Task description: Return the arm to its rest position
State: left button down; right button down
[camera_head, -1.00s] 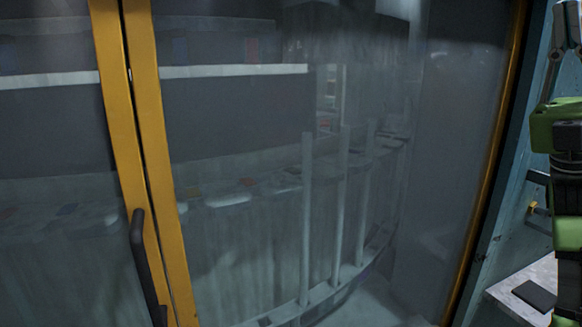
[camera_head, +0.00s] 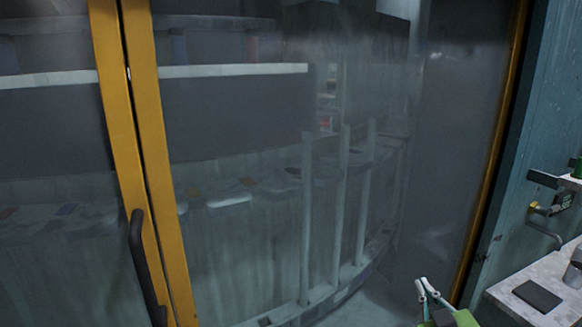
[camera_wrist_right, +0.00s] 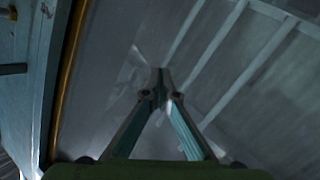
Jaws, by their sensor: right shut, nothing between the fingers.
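My right gripper (camera_head: 429,288) shows at the bottom of the head view, to the right of centre, with part of its green body at the lower edge. It is in front of the lower right part of the glass door (camera_head: 240,260). In the right wrist view its fingers (camera_wrist_right: 158,78) come together at the tips, with nothing between them. Blurred glass and pale bars lie beyond the tips. My left gripper is not in view.
The glass doors have yellow frames (camera_head: 150,150) and a dark handle (camera_head: 145,265). At the right, a pale counter (camera_head: 510,308) holds a dark flat pad (camera_head: 537,296). A tap-like fitting (camera_head: 545,210) is on the blue-green wall (camera_head: 525,150).

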jog(key=s+a+f+m+g, duration=0.1)
jog(key=s+a+f+g, duration=0.15)
jog(key=s+f, duration=0.45)
jog(key=s+a+f+g, duration=0.2)
jog(key=s+f+g, duration=0.3)
jog(key=f, duration=0.4)
jog(key=s+a+f+m+g+y, duration=0.1)
jog(key=s+a+f+g, duration=0.2)
jog(key=s, duration=0.7)
jog(key=s+a+f+g+y, duration=0.1)
jog(key=s+f+g, duration=0.3)
jog(key=s, duration=0.7)
notch_tip(320, 180, down, 28)
jog(key=s, duration=0.2)
jog(key=s+d+f+g, duration=0.1)
jog(key=s+d+f, duration=0.2)
jog(key=s+f, duration=1.2)
jog(key=shift+s+f+h, duration=0.3)
jog(key=shift+s, duration=0.35)
